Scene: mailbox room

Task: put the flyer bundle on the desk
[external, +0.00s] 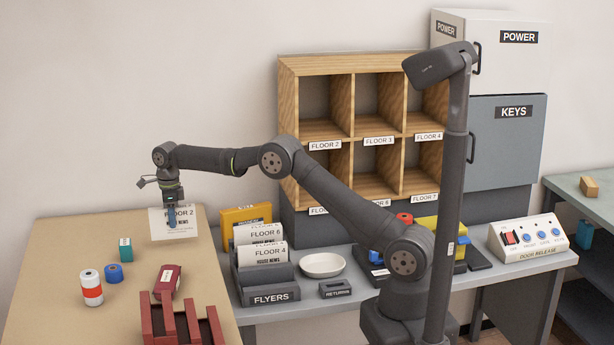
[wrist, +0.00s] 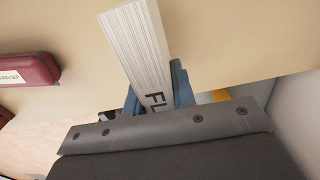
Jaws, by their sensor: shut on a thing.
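The flyer bundle (external: 185,226) is a white stack marked FLOOR 2, held upright in my gripper (external: 171,214). In the wrist view the bundle (wrist: 136,42) shows its edge side, clamped between the blue fingers (wrist: 158,88). My gripper is shut on it, over the right back part of the tan desk (external: 60,255). Whether the bundle's lower edge touches the desk top, I cannot tell.
The FLYERS holder (external: 269,296) with more bundles stands to the right.

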